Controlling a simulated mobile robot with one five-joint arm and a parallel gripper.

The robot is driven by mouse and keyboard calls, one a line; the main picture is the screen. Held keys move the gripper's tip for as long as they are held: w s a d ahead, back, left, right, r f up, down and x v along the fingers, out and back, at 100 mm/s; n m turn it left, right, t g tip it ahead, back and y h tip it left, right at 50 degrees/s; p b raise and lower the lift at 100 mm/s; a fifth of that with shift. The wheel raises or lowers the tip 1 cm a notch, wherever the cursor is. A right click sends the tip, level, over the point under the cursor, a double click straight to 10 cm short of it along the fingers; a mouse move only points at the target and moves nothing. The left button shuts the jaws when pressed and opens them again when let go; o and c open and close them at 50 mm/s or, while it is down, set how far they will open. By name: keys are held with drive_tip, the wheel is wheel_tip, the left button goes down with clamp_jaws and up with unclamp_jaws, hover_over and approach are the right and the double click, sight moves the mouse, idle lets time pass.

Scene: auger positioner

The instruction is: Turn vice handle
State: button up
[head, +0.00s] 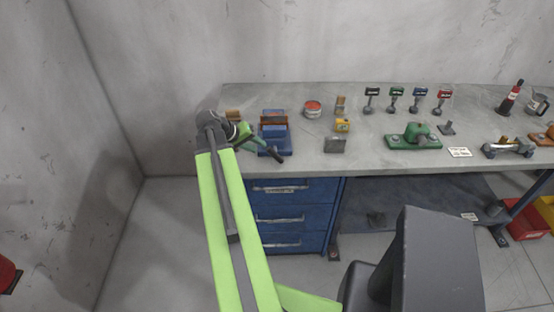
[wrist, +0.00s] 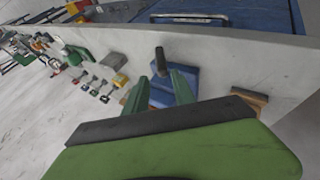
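The blue vice (head: 274,133) sits near the left end of the workbench, with a brown piece between its jaws. Its dark handle (head: 274,154) points toward the front edge. In the wrist view the blue vice (wrist: 187,84) is partly hidden behind my right finger, and the black handle (wrist: 160,58) stands out ahead of the fingertips. My gripper (head: 249,141) is at the vice's left front side. In the wrist view my gripper (wrist: 160,76) has its two green fingers apart, with the handle's near end showing in line with the gap. Contact with the handle cannot be told.
The grey workbench (head: 370,160) has blue drawers (head: 290,213) below. A red-topped round tin (head: 312,109), small blocks, a green fixture (head: 414,137) and several coloured-top tools stand to the right of the vice. A wall is close on the left.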

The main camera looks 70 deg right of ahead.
sight(273, 155)
drive_tip(key=b+x, duration=0.9)
drive_tip(key=x, duration=0.5)
drive_tip(key=shift+f, duration=0.25)
drive_tip(key=shift+s+d+f+b, duration=0.2)
drive_tip(key=shift+d+f+b, duration=0.05)
drive_tip(key=shift+b, duration=0.3)
clamp_jaws()
